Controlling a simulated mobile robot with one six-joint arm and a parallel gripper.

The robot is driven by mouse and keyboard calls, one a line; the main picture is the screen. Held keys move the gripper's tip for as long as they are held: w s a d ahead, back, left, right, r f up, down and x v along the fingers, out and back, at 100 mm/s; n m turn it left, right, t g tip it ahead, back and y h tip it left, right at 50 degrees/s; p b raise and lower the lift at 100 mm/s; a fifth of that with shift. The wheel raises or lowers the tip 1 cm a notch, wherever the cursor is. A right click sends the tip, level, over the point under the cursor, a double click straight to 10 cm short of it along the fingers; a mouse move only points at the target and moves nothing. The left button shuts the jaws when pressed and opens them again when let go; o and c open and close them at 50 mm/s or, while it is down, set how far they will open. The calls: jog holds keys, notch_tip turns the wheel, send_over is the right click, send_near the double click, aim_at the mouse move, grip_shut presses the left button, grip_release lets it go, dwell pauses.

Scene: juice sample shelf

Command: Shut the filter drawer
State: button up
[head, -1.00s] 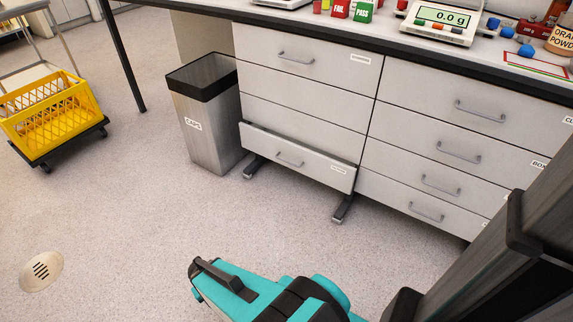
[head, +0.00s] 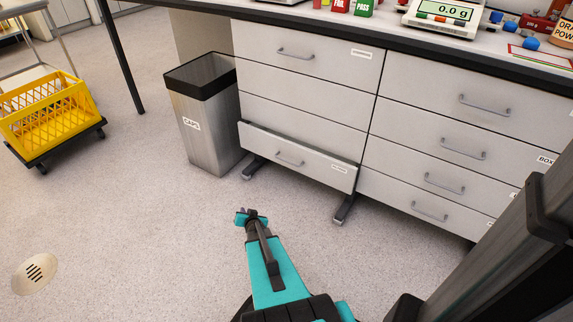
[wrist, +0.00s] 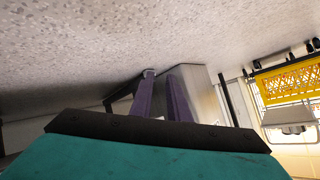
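The filter drawer (head: 297,158) is the lowest drawer in the left column of the grey cabinet in the head view. It stands out a little from the fronts above, with a dark gap along its top edge. It has a grey bar handle (head: 289,160) and a small label I cannot read. My gripper (head: 251,214) is over the floor in front of the drawer, apart from it. In the wrist view, two purple fingers (wrist: 160,92) show a narrow gap between them and nothing held.
A grey bin (head: 207,125) labelled CAPS stands left of the cabinet. A yellow crate (head: 48,112) sits on a dolly at the far left. The other drawers look closed. Dark cabinet feet (head: 343,208) stick out below. The floor in front is clear.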

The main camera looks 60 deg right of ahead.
jog(key=s+d+r+m+t+h, duration=0.1)
jog(key=s+d+r+t, duration=0.15)
jog(key=d, duration=0.55)
jog(key=m+t+y+b, duration=0.2)
jog(key=t+b, duration=0.2)
jog(key=t, duration=0.4)
send_near(288, 162)
jog(key=v, duration=0.3)
jog(key=shift+w+a+f+g, duration=0.1)
jog(key=shift+a+f+g, duration=0.05)
jog(key=shift+a+g, duration=0.1)
jog(key=b+x, duration=0.2)
jog(key=x, duration=0.4)
jog(key=b+x, duration=0.3)
jog(key=x, duration=0.3)
jog(key=shift+w+d, duration=0.3)
jog(key=shift+d, duration=0.05)
jog(key=shift+w+d+r+h, duration=0.15)
jog(key=shift+w+r+h, duration=0.15)
jog(key=shift+w+h, duration=0.15)
grip_shut()
